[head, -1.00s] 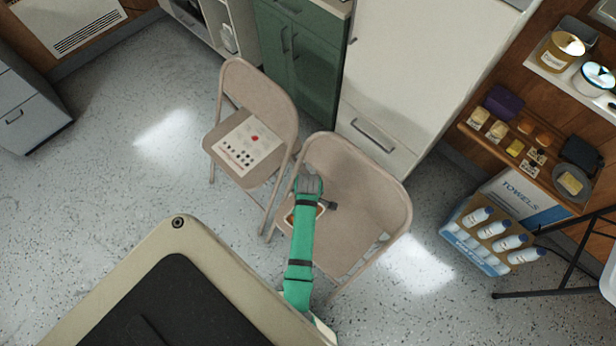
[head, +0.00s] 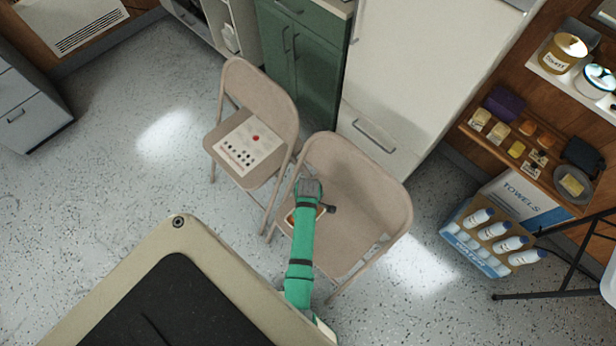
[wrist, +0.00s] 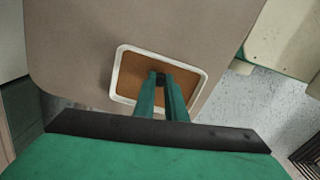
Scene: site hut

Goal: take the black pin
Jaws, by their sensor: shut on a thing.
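My gripper (wrist: 162,84) is shut on a small black piece, the black pin (wrist: 160,77), which shows between the fingertips in the wrist view. Only its top shows; the fingers hide the rest. It is over a white-rimmed tray (wrist: 119,76) with a brown inside. I cannot tell whether the pin touches the tray floor. In the head view the tray (head: 291,217) is on the right folding chair, mostly covered by my green arm. The fingers and the pin are hidden there.
The right beige chair (head: 362,215) has a bare seat right of the tray. The left chair (head: 228,98) bears a white sheet (head: 236,158) with black marks and a red spot. A shelf (head: 560,185) and a bottle crate (head: 470,252) stand at the right. Open floor lies left.

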